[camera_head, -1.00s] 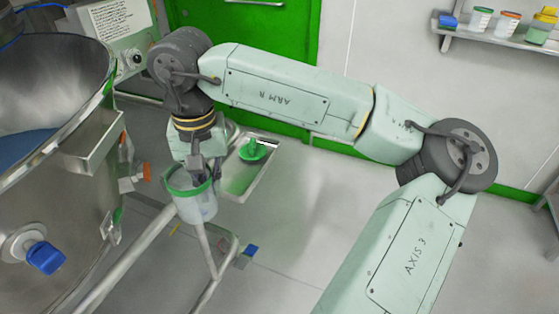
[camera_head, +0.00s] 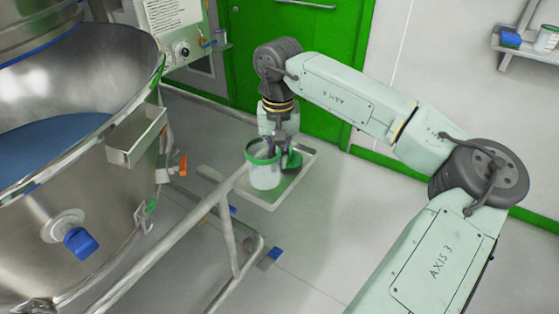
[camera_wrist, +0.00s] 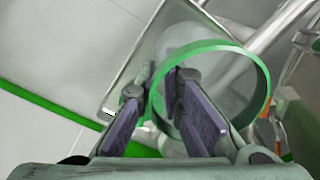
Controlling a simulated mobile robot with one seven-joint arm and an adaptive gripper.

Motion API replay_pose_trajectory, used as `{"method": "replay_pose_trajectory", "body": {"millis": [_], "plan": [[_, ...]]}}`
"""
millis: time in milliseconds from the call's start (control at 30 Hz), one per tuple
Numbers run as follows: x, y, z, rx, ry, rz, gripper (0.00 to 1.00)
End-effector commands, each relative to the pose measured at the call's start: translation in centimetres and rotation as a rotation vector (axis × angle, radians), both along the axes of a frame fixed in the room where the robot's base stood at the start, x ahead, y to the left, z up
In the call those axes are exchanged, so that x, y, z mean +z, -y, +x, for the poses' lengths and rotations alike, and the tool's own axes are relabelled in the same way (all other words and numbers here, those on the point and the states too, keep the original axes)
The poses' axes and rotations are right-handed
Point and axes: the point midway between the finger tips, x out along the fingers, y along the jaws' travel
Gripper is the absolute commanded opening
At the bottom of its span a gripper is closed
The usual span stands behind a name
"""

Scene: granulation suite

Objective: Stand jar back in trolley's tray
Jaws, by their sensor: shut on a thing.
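The jar (camera_head: 264,177) is a clear, whitish cup with a green rim, and it looks upright and open at the top. My gripper (camera_head: 278,145) is shut on the jar's wall at the rim. In the wrist view my gripper (camera_wrist: 158,88) has one finger inside the jar (camera_wrist: 262,88) and one outside. The trolley's tray (camera_head: 311,160) is a shallow metal tray, also seen behind the jar in the wrist view (camera_wrist: 128,72). The jar overlaps the tray's left part in the head view. I cannot tell whether its base touches the tray.
A green object (camera_head: 293,160) lies in the tray, right beside the jar and partly hidden. The trolley's tube frame (camera_head: 190,235) runs below left. A large steel bowl (camera_head: 75,170) with a blue-handled valve (camera_head: 80,242) stands at left. A green door (camera_head: 330,50) is behind.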

Motion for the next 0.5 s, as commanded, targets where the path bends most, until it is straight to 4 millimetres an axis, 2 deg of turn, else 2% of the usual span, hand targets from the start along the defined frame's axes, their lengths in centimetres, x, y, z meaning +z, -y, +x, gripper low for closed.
{"method": "replay_pose_trajectory", "body": {"millis": [200, 400, 500], "plan": [[0.0, 0.4, 1.5, -0.001, 0.0, 0.0, 0.0], [-3.1, 0.3, 1.3, 0.001, -0.003, 0.001, 0.0], [-3.7, 0.3, 1.4, 0.001, 0.001, 0.0, 0.0]]}}
